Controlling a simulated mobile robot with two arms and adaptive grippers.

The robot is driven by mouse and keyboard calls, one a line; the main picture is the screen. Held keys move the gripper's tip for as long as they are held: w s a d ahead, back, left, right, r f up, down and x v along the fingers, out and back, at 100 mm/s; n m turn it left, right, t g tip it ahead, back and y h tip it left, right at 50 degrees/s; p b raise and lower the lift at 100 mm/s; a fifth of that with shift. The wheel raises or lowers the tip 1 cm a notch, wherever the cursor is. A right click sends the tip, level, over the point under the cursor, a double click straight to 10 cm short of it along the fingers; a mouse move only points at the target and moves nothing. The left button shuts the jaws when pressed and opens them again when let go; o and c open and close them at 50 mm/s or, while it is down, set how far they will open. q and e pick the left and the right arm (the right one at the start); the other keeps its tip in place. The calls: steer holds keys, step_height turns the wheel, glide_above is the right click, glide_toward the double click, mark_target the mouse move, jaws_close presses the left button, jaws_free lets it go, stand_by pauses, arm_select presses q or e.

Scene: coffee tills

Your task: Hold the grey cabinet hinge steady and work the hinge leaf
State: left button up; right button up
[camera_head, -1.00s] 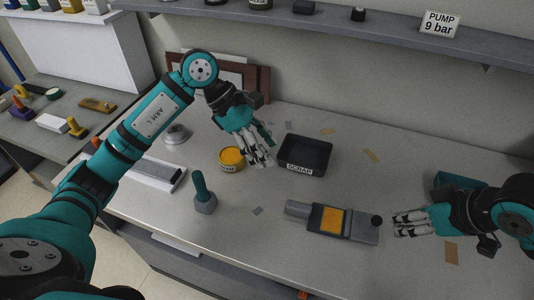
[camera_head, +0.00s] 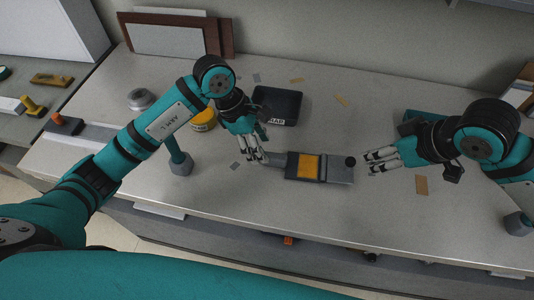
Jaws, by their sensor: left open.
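The grey cabinet hinge (camera_head: 338,169) lies flat on the bench, with an orange panel (camera_head: 309,166) in its middle and a black knob (camera_head: 350,161) at its right end. My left gripper (camera_head: 260,158) is open at the hinge's narrow left end. Its fingers partly hide that end, and I cannot tell whether they touch it. My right gripper (camera_head: 370,162) is to the right of the black knob, a little apart from it. Its fingers are spread with nothing between them.
A black scrap bin (camera_head: 277,103) stands behind the hinge. A yellow tin (camera_head: 203,121) and a teal-handled tool (camera_head: 181,163) stand to the left, close to my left arm. Bare bench lies in front of the hinge.

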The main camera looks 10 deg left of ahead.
mark_target(294, 163)
arm_select(q)
steer(key=x, duration=0.5)
steer(key=shift+a, duration=0.1)
jaws_close()
steer(key=c, duration=0.6)
jaws_free()
steer(key=shift+r, duration=0.1)
jaws_close()
arm_select(e)
steer(key=shift+c, duration=0.4)
